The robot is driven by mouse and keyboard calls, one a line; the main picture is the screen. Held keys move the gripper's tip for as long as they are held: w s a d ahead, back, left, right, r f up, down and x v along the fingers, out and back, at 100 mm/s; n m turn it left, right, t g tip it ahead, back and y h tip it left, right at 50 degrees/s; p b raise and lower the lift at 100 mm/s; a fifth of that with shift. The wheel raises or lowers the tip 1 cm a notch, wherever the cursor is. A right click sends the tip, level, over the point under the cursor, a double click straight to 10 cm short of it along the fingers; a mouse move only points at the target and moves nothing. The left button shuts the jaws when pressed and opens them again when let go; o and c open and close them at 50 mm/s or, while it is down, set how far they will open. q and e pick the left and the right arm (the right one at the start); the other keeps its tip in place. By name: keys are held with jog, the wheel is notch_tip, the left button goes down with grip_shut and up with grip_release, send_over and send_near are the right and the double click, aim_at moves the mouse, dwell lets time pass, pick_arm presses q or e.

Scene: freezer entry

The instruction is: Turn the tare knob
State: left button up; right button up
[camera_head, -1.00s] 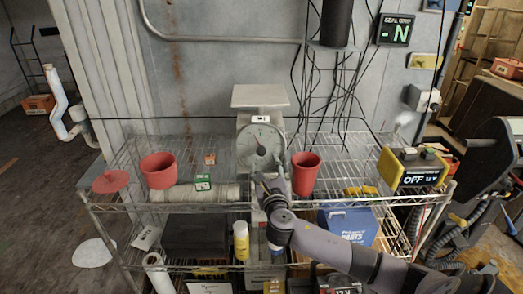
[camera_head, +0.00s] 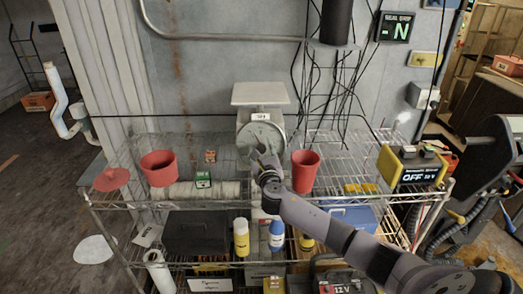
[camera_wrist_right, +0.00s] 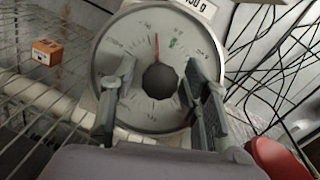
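The grey scale (camera_head: 259,95) stands on the top wire shelf, with a flat pan on top and a round dial on its front. In the right wrist view the pale dial (camera_wrist_right: 140,45) has a red needle pointing nearly straight up, a small green mark and a dark round knob (camera_wrist_right: 160,80) at its centre. My right gripper (camera_head: 267,163) is in front of the dial. In the wrist view its fingers (camera_wrist_right: 158,75) are open, one on each side of the knob, with visible gaps to it. In the head view the gripper hides the knob. My left gripper is not in view.
A red cup (camera_head: 304,171) stands close right of my right gripper. A red pot (camera_head: 158,168), a small green box (camera_head: 203,179) and a white roll (camera_head: 225,190) are to the left. A yellow-black device (camera_head: 411,168) sits at the shelf's right end. Cables hang behind.

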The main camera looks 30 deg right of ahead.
grip_shut()
dwell(0.3)
jog(key=shift+m, duration=0.3)
